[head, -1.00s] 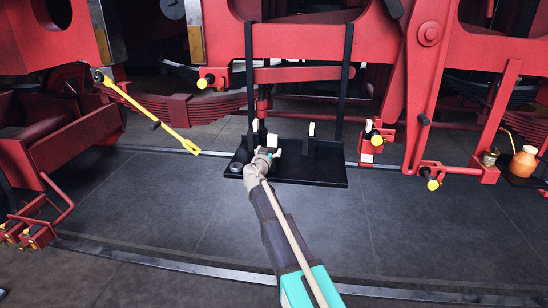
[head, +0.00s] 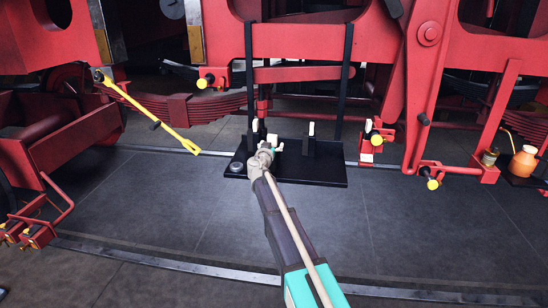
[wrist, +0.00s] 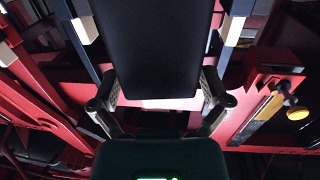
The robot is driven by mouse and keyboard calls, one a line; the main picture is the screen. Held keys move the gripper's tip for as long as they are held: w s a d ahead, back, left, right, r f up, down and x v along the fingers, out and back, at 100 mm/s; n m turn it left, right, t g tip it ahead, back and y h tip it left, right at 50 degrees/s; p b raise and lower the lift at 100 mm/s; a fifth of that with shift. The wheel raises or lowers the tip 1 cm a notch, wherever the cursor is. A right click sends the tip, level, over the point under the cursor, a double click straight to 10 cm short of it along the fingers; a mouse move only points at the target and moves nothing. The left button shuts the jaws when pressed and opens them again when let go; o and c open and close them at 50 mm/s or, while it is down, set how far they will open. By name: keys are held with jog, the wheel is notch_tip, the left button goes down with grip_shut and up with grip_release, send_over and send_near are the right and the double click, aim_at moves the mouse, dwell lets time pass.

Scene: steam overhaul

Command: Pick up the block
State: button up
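My gripper (wrist: 160,78) shows in the wrist view with its two fingers wide apart. A broad black panel (wrist: 165,45) fills the space between them, with a pale piece (wrist: 170,103) at its lower edge. I cannot tell which of these is the block, or whether a finger touches either. In the head view my gripper (head: 264,150) is over the left part of a black tray (head: 315,178), partly hidden by my arm.
Black uprights (head: 346,75) rise behind the tray. Red machinery with a yellow-capped knob (head: 377,140) stands close at its right. A yellow bar (head: 155,115) slants at the left. An orange jug (head: 523,162) is at the far right. The floor in front is clear.

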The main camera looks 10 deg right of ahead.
aim_at(272, 138)
grip_shut()
jog(key=shift+r, duration=0.2)
dwell(0.4)
notch_tip(272, 138, up, 3)
jog(key=p, duration=0.3)
jog(key=shift+f, duration=0.15)
jog(key=s+a+r+p, duration=0.2)
jog(key=s+r+p, duration=0.8)
jog(key=s, duration=0.3)
jog(key=shift+s, duration=0.4)
jog(key=shift+a, duration=0.1)
